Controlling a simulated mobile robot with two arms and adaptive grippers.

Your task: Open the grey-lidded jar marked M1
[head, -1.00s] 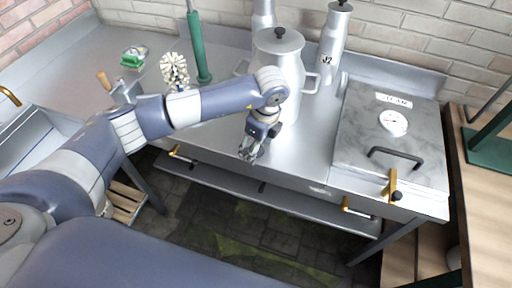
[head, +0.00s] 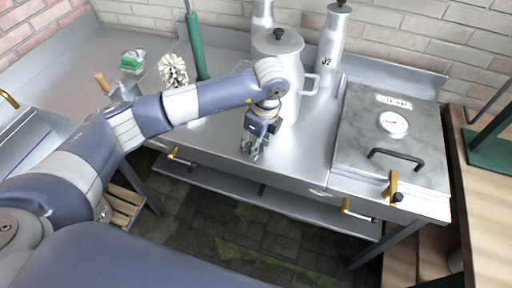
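No jar marked M1 can be made out in the head view. A large silver churn (head: 290,85) with a black-knobbed lid stands on the steel counter, partly behind my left forearm. A tall metal bottle (head: 333,45) marked J2 stands behind it to the right. Another metal bottle (head: 263,17) stands behind the churn, its lower part hidden. My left gripper (head: 251,152) points down over the counter's front, in front of the churn. Its fingers look parted, with nothing between them. My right gripper is not in view.
A steel box (head: 365,140) with a gauge, black handle and brass tap stands at the right. A white-bristled brush (head: 172,68), a green-handled tool (head: 198,50) and a green-based item (head: 132,62) are at the left. A sink (head: 25,140) is far left. Bare counter (head: 305,150) lies right of my gripper.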

